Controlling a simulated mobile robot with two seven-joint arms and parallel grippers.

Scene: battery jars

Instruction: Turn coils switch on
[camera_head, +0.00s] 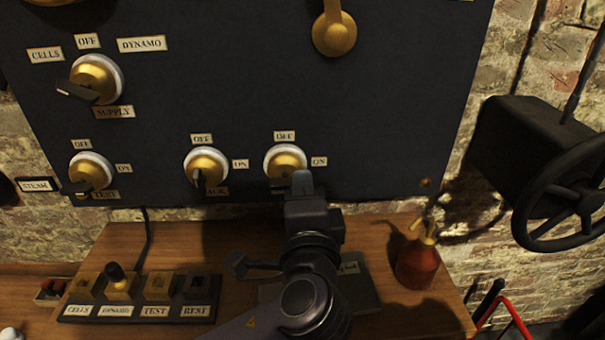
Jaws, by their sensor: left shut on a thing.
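A dark upright panel (370,110) carries brass rotary switches on white bases. The rightmost lower switch (284,158) has an OFF plate (285,136) above it and an ON plate (319,161) to its right. Its name plate is hidden behind my gripper, so I cannot read whether it is the coils switch. My left gripper (300,184) reaches up from below and is shut on this switch's handle, at the lower edge of the brass knob. The handle itself is mostly covered, so its exact angle is unclear. My right gripper is not in view.
Close left is another OFF/ON switch (206,165), then the TEST switch (90,170), with the SUPPLY switch (96,79) above. On the wooden bench (225,240) stand a labelled socket block (135,311) and a red oil can (417,264). A black handwheel (565,195) is at right.

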